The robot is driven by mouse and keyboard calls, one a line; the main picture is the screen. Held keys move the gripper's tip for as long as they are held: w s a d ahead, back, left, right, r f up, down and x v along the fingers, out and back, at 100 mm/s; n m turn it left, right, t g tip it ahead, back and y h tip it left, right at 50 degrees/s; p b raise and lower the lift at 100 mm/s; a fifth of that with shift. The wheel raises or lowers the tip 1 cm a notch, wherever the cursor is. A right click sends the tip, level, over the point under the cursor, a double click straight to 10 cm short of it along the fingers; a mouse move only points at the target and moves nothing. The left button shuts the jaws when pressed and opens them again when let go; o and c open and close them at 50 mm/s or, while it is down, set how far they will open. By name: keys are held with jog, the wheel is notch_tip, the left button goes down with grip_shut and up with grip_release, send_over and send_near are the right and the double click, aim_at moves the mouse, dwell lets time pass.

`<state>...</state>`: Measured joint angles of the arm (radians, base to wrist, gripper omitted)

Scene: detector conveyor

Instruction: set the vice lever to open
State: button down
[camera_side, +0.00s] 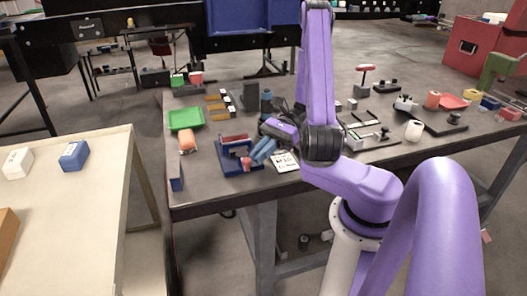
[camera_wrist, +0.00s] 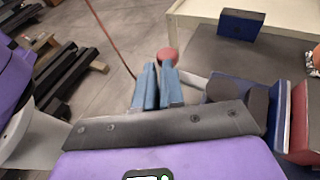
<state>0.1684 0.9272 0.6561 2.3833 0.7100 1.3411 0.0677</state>
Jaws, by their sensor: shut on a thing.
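The vice (camera_side: 228,158) is blue with a red jaw block and stands near the front edge of the dark table. In the wrist view its blue and red parts (camera_wrist: 301,125) show at the right edge. The vice lever has a red ball knob (camera_side: 246,163), which also shows in the wrist view (camera_wrist: 167,54) just beyond my fingertips. My gripper (camera_side: 255,157) has blue fingers, seen close together in the wrist view (camera_wrist: 158,72), shut on the lever close to its knob. The fingers hide part of the lever.
A white label card (camera_side: 286,161) lies just right of the vice. An orange item (camera_side: 187,141) and a green tray (camera_side: 186,118) lie to its left. A blue block (camera_side: 176,178) stands at the table's left edge. A pale table (camera_side: 85,195) stands across a gap.

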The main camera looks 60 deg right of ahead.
aim_at(246, 160)
jog(key=shift+w+a, duration=0.3)
jog(key=shift+a, duration=0.65)
jog(key=shift+w+a, duration=0.3)
jog(key=shift+a, duration=0.65)
jog(key=shift+w+a, duration=0.1)
jog(key=shift+w, duration=0.2)
jog(key=shift+w, duration=0.1)
